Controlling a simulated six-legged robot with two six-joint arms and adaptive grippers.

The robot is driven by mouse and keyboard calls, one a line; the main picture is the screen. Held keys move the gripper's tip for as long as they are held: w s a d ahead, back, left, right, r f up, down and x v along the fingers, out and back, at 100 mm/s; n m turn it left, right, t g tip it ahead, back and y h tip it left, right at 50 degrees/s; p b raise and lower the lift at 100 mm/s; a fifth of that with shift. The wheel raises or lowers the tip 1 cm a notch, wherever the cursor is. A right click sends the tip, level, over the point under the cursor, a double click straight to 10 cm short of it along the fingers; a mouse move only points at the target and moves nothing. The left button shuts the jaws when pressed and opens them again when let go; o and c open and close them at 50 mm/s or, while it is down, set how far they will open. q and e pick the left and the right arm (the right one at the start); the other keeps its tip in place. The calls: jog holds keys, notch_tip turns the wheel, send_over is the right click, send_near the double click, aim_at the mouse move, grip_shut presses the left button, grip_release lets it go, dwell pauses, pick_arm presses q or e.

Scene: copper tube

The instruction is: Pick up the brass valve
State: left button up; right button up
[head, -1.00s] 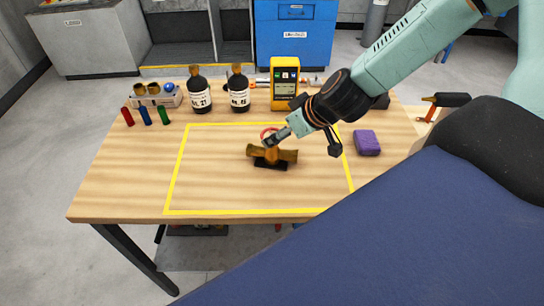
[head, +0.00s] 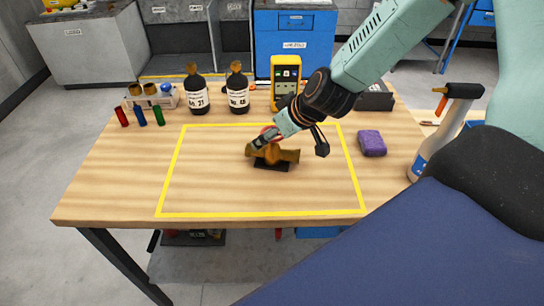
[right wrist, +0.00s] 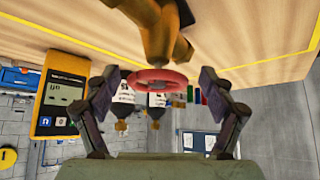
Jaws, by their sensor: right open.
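The brass valve (head: 284,156) sits on a small black base (head: 272,166) inside the yellow outline on the table. Its red handwheel (head: 268,132) is partly hidden by my right gripper. My right gripper (head: 262,141) is at the top of the valve, reaching in from the upper right. In the right wrist view, the open fingers (right wrist: 160,78) stand on either side of the red handwheel (right wrist: 150,82), with gaps to both. The brass body (right wrist: 155,30) lies beyond the wheel. My left gripper is not in view.
Two dark bottles (head: 197,92) and a yellow meter (head: 285,75) stand behind the outline. A purple sponge (head: 371,144) lies right of it, near a spray bottle (head: 440,135). The outlined area left of the valve is clear.

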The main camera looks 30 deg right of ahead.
jog(key=shift+d, duration=0.2)
jog(key=c, duration=0.4)
jog(key=shift+a, duration=0.15)
jog(key=c, duration=0.5)
jog(key=shift+r, duration=0.1)
grip_shut()
